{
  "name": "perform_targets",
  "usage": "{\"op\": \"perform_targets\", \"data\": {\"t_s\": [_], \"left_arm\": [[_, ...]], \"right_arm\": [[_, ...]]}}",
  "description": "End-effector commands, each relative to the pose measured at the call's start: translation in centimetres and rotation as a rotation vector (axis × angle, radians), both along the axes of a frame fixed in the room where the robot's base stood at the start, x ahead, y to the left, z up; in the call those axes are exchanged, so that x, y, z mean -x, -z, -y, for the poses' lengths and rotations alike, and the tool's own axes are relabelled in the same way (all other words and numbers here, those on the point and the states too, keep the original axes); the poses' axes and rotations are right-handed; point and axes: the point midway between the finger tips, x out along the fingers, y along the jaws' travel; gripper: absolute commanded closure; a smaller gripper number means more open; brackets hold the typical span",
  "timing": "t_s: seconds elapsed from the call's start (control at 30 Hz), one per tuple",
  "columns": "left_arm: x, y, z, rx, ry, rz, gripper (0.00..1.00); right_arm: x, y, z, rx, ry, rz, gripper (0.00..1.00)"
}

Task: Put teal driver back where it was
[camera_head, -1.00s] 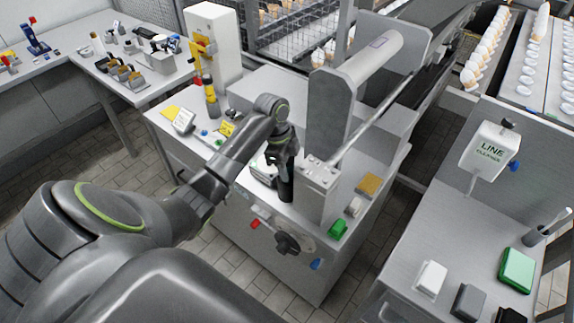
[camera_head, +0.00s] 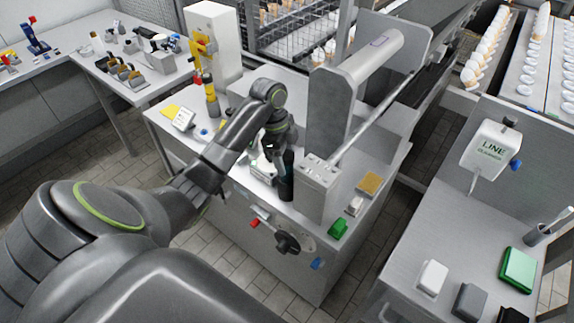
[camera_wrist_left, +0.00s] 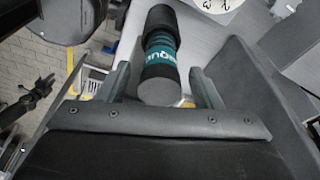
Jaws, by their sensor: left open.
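The teal driver is a dark cylinder (camera_head: 286,178) standing about upright at the front edge of the machine's worktop, left of a grey block. The left wrist view shows the driver (camera_wrist_left: 162,52) with black ends and a teal band with lettering. My left gripper (camera_head: 273,152) is open, just behind and left of the driver in the head view. In the wrist view my left gripper's fingers (camera_wrist_left: 162,80) lie on either side of the driver, with gaps on both sides. The driver's foot is hard to make out.
A grey block (camera_head: 316,190) stands close to the driver's right. A white device (camera_head: 262,170) sits just left of it.

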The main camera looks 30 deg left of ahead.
Motion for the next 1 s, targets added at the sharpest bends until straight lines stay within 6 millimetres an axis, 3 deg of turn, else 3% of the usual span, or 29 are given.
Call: {"op": "perform_targets", "data": {"t_s": [0.13,0.2,0.4,0.6,1.0], "left_arm": [[0.1,-3.8,-0.9,-0.005,0.001,0.006,0.41],[0.2,-5.5,-1.0,-0.001,0.001,0.001,0.41],[0.4,-7.6,-1.4,-0.001,0.000,0.000,0.41],[0.4,-8.5,-1.7,-0.001,-0.001,0.000,0.41],[0.4,-8.5,-1.7,0.000,0.000,0.000,0.41]], "right_arm": [[0.0,0.5,0.0,0.000,0.000,-0.001,0.64],[0.1,-0.9,-0.1,-0.001,0.000,-0.001,0.64],[0.1,-2.9,-0.1,-0.001,0.000,-0.001,0.64],[0.1,-3.6,-0.1,-0.001,0.001,-0.001,0.64],[0.1,-3.6,-0.2,-0.002,0.001,-0.001,0.64]]}}
